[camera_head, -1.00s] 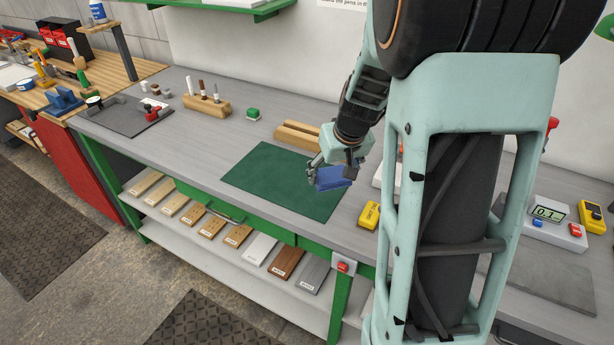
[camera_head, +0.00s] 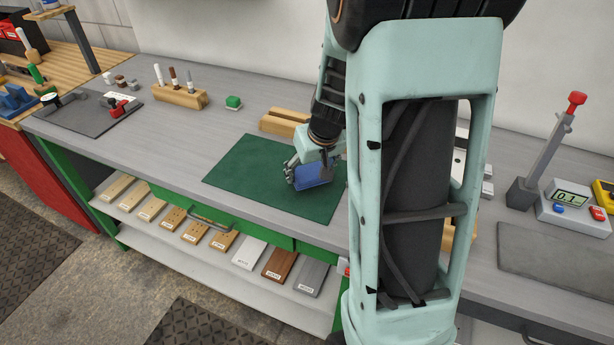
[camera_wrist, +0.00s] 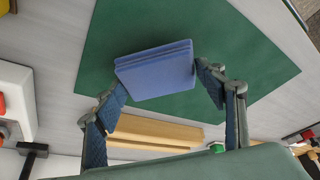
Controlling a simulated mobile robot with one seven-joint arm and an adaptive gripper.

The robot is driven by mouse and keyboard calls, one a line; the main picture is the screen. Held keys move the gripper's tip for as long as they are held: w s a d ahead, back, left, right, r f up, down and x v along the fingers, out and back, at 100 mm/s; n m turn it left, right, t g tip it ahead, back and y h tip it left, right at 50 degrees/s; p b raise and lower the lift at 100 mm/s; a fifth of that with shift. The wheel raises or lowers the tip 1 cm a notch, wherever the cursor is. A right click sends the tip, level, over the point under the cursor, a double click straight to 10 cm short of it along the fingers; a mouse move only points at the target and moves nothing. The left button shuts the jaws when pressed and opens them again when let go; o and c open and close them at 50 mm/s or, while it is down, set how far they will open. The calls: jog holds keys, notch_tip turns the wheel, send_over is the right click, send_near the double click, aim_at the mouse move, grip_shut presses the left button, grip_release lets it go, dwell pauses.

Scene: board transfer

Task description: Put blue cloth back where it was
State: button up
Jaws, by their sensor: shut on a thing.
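The blue cloth (camera_head: 314,174) is a folded pad held over the right part of the green mat (camera_head: 240,170). My gripper (camera_head: 308,168) is shut on it. In the wrist view the cloth (camera_wrist: 158,72) sits between the two fingertips of my gripper (camera_wrist: 163,84), with the green mat (camera_wrist: 235,50) behind it. I cannot tell whether the cloth's lower edge touches the mat. My arm hides the bench just right of the mat in the head view.
A wooden block (camera_head: 284,122) lies behind the mat. A display device (camera_head: 572,206) and a lever press (camera_head: 540,165) stand at right. The bench left of the mat is clear.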

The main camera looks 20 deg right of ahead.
jog(key=shift+f+b, duration=0.5)
jog(key=shift+f, duration=0.65)
jog(key=shift+s+f, duration=0.1)
jog(key=shift+f, duration=0.15)
jog(key=o, duration=1.1)
jog(key=shift+r, duration=0.2)
jog(key=shift+r, duration=0.2)
jog(key=p+v, duration=0.2)
jog(key=v, duration=0.9)
jog(key=shift+s+r, duration=0.15)
jog(key=shift+r, duration=0.2)
